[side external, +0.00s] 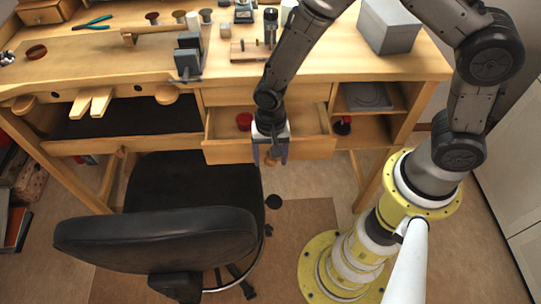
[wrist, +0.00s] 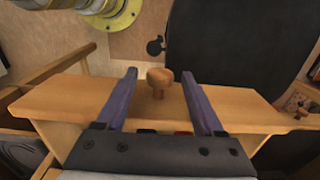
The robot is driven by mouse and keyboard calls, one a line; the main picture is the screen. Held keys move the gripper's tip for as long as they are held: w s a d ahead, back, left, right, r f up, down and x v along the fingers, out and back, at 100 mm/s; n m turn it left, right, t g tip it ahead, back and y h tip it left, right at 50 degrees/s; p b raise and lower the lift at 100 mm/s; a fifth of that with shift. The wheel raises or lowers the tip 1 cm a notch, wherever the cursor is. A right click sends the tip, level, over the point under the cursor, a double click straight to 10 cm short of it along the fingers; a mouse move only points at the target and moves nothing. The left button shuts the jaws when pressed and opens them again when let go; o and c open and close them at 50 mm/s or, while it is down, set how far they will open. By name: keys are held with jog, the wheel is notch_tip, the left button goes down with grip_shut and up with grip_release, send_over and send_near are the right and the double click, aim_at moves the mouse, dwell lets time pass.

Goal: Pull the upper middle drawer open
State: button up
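A wooden drawer (side external: 222,148) in the middle of the workbench stands pulled out. Its front board also shows in the wrist view (wrist: 65,100). Above it is a flush wooden front (side external: 230,97); whether this is another drawer I cannot tell. A round wooden knob (wrist: 159,78) sticks out from the open drawer's front. My gripper (side external: 270,160) points down over that front, and in the wrist view its fingers (wrist: 159,75) are spread on both sides of the knob, with gaps. My arm and gripper hide part of the drawer in the side view.
A red round object (side external: 244,121) lies in the open drawer. A black chair (side external: 165,225) stands close in front at left. Open shelves (side external: 368,131) lie to the right. Tools and a grey box (side external: 390,27) are on the benchtop (side external: 330,62).

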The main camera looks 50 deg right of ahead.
grip_shut()
dwell(1.3)
